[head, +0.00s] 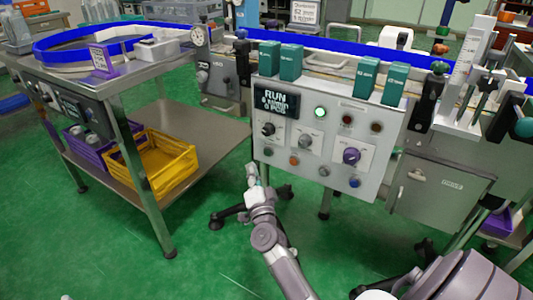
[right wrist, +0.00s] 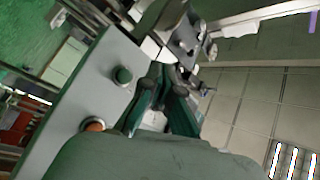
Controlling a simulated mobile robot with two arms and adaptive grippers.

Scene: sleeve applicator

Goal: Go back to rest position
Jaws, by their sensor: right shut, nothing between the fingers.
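My right arm reaches up from the bottom of the head view, with its right gripper (head: 252,174) in front of the lower left edge of the machine's control panel (head: 335,188). In the right wrist view the two dark green fingers of the right gripper (right wrist: 163,82) are close together, with nothing visible held between them. A panel with a green button (right wrist: 122,75) and an orange button (right wrist: 93,125) lies to the left of the fingers there. Whether the fingertips touch the panel is hard to tell. My left gripper is not in view.
A steel table (head: 135,70) with a lower shelf holding a yellow crate (head: 158,183) and a purple crate stands at the left. Green cartons (head: 291,62) stand along the machine top beside a blue-railed conveyor (head: 328,46). Machine feet (head: 215,222) stand on the green floor.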

